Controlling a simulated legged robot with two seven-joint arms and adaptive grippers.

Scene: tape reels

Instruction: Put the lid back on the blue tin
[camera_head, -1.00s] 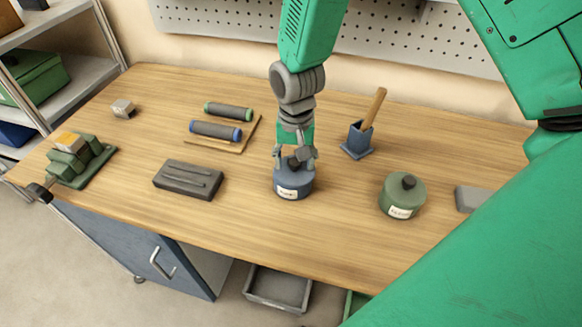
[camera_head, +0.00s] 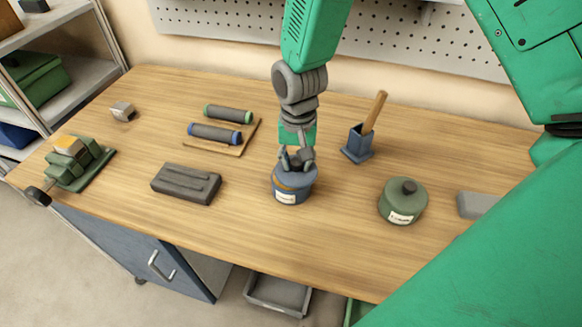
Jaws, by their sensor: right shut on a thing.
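The blue tin (camera_head: 291,198) stands upright near the middle of the bench, with a pale label on its front. My right gripper (camera_head: 296,163) points down over it, shut on the knob of the blue lid (camera_head: 303,178). The lid is at the tin's mouth. A brownish patch shows at the tin's front left below the lid, so the lid seems tilted or off-centre there. The fingers hide most of the knob. Whether the lid touches the rim all round cannot be told. My left gripper is not in view.
A green lidded tin (camera_head: 402,202) stands to the right, a blue holder (camera_head: 358,143) with a wooden handle behind right. A dark grey block (camera_head: 186,183) lies left, and two rollers (camera_head: 215,132) rest on a board behind it. Bench in front of the blue tin is clear.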

